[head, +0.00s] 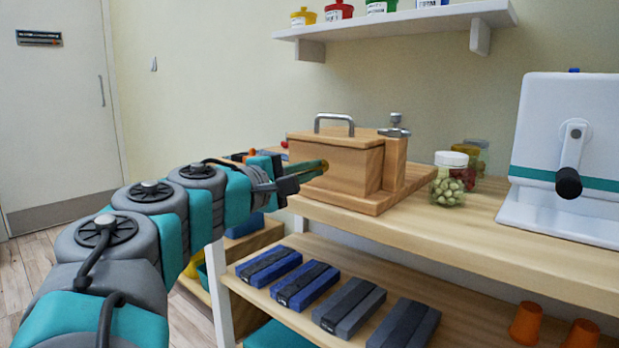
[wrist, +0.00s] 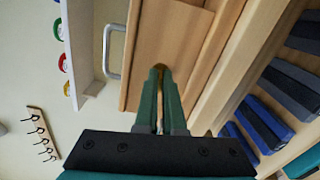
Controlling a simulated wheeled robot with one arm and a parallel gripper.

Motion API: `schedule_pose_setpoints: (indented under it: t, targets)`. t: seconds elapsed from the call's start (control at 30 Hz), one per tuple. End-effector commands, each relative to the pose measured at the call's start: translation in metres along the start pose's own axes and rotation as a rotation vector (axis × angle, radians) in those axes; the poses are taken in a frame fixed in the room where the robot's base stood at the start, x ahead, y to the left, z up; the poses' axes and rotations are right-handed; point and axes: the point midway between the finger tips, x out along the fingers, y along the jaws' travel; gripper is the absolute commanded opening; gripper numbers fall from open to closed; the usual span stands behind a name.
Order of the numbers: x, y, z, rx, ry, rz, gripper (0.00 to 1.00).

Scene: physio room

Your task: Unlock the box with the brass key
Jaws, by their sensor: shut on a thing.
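The wooden box (head: 335,165) with a metal handle on its lid stands on a wooden base on the bench top. Its lid looks shut. It also shows in the wrist view (wrist: 135,80). My gripper (head: 312,171) is at the left part of the box's front face, its teal fingers closed together. It also shows in the wrist view (wrist: 160,80). A small brass-coloured bit, seemingly the brass key (head: 324,164), shows at the fingertips against the face. The fingers hide most of it and the keyhole, so I cannot tell how deep it sits.
A wooden block with a metal knob (head: 395,125) stands right of the box. A jar (head: 449,183) and a white crank device (head: 565,150) are farther right. Blue and grey blocks (head: 307,284) and orange cups (head: 526,323) lie on the lower shelf. A wall shelf (head: 400,20) hangs above.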

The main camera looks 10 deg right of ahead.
Motion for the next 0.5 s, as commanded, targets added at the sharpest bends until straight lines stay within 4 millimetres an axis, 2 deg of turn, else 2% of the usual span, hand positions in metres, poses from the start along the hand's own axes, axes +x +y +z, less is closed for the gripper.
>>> schedule_pose_setpoints:
  t: [0.5]
  targets:
    - [0.0004, -0.0017, 0.0003, 0.078, -0.001, -0.003, 0.00]
